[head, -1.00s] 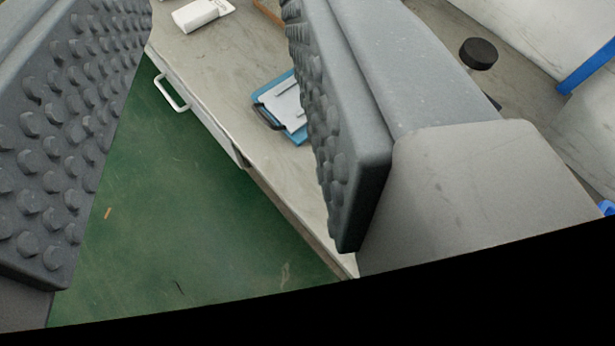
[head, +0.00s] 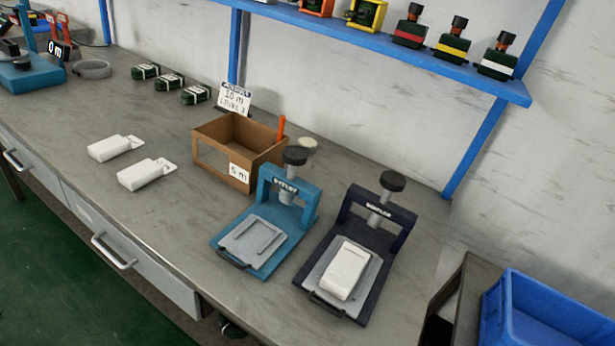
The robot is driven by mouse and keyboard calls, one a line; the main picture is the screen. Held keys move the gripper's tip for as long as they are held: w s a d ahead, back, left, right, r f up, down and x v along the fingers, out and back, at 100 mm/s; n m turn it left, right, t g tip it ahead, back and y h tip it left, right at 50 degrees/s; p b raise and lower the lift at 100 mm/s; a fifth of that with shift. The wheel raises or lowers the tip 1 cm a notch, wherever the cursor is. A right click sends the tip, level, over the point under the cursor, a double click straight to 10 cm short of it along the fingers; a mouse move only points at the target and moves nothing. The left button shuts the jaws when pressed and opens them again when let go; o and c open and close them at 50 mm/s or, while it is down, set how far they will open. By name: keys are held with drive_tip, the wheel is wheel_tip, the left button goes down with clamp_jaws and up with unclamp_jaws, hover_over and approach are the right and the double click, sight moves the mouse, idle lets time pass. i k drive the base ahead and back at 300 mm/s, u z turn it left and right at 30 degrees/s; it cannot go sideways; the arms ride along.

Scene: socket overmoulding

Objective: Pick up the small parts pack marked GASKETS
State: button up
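No GASKETS marking can be read anywhere in view. Two small white pieces, each with a tab at one end, lie flat on the grey bench: one on the left (head: 113,148) and one nearer (head: 146,174). Several small dark green packs with white bands lie farther back, including a left one (head: 145,72), a middle one (head: 168,82) and a right one (head: 195,94); their print is too small to read. My gripper is not in view, so its state does not show.
A brown open box (head: 210,158) marked 5 m stands mid-bench. A blue press (head: 265,245) and a dark press (head: 385,235) holding a white block (head: 345,270) stand right of it. A blue shelf (head: 400,55) overhangs the back. A blue bin (head: 545,320) is lower right.

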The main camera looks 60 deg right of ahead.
sight(341, 275)
drive_tip(key=z, duration=0.05)
drive_tip(key=k, duration=1.2)
drive_tip(key=z, duration=0.85)
drive_tip(key=i, duration=1)
drive_tip(key=z, duration=0.2)
